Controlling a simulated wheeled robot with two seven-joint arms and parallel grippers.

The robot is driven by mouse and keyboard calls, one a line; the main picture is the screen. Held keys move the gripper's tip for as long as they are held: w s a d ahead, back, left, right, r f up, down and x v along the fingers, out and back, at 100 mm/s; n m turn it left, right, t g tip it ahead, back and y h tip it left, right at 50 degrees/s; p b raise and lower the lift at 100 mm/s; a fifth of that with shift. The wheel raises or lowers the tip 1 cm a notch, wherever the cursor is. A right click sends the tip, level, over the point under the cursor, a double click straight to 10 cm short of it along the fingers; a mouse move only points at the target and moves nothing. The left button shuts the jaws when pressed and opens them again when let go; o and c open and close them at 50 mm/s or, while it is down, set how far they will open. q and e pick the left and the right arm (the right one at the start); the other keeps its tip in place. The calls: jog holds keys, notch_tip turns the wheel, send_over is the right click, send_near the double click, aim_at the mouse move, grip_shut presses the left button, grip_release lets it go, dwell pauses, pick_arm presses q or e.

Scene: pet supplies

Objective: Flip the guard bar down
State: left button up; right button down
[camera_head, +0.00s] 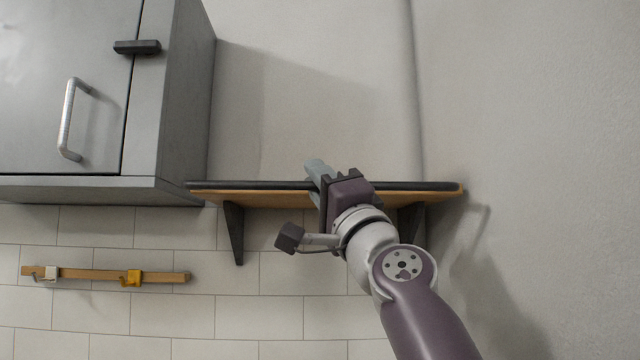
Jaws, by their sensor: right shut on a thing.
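The guard bar (245,185) is a long dark bar that runs level along the front edge of a wooden wall shelf (270,199). My right gripper (317,172) comes up from below right and is at the bar, a little right of the shelf's middle. Its grey-blue fingertips reach just above the bar, and it is shut on the bar. The gripper body hides the bar there, so the exact contact is hidden. My left gripper is not in view.
A grey metal cabinet (182,95) hangs close to the shelf's left end. A wooden hook rail (80,275) with a white and a yellow hook is on the tiled wall at lower left. Dark brackets (234,232) hold the shelf. A wall (540,130) stands at the right.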

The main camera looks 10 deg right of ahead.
jog(key=c, duration=1.3)
grip_release()
jog(key=shift+s+r, duration=0.2)
jog(key=shift+s, duration=0.1)
jog(key=shift+c, duration=0.2)
jog(key=shift+o, duration=1.1)
jog(key=shift+s+a+r, duration=0.1)
jog(key=shift+s, duration=0.2)
jog(key=shift+w, duration=0.15)
jog(key=shift+f, duration=0.25)
jog(key=b+v, duration=1.1)
jog(key=v, duration=0.1)
jog(key=shift+s+b, duration=0.25)
jog(key=shift+b, duration=0.15)
jog(key=shift+f, duration=0.1)
